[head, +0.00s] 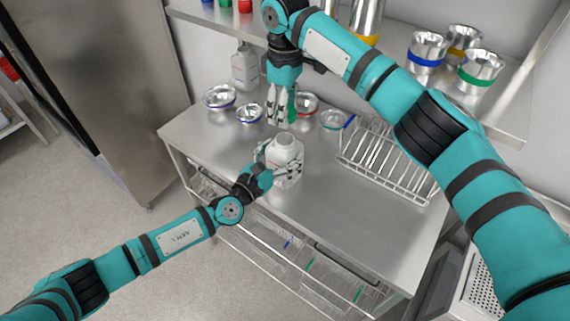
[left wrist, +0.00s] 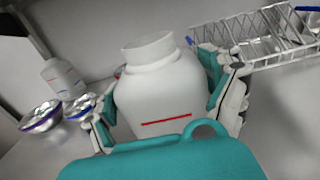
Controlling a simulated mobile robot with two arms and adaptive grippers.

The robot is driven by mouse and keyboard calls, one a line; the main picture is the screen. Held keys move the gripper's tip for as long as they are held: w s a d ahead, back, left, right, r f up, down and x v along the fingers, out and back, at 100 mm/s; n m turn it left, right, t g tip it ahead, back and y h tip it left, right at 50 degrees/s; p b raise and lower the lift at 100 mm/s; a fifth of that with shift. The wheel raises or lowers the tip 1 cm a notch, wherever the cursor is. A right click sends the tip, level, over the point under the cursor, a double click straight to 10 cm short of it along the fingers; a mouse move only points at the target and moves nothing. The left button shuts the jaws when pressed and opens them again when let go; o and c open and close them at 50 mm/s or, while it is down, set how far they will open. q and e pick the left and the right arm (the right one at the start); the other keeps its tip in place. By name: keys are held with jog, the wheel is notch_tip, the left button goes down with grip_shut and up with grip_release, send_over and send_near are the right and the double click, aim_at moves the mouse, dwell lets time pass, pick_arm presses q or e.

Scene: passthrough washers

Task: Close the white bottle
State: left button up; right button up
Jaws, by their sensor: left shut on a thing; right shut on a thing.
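The white bottle (head: 284,149) stands upright near the front edge of the steel table, with no cap on its neck. In the left wrist view the bottle (left wrist: 160,92) has a wide neck and a red line on its side. My left gripper (head: 279,165) is shut around the bottle's body, with a finger on each side (left wrist: 165,95). My right gripper (head: 283,118) points down above and behind the bottle, apart from it. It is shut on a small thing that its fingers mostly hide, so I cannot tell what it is.
Metal bowls (head: 219,97) and another white bottle (head: 244,68) stand at the back of the table (head: 330,225). A wire dish rack (head: 385,165) is on the right. A shelf (head: 400,75) with metal containers (head: 427,50) overhangs the back. The table's front right is clear.

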aim_at(285, 139)
jog(key=shift+f, duration=2.5)
jog(key=shift+f, duration=0.1)
jog(key=shift+f, duration=0.75)
jog(key=shift+f, duration=0.6)
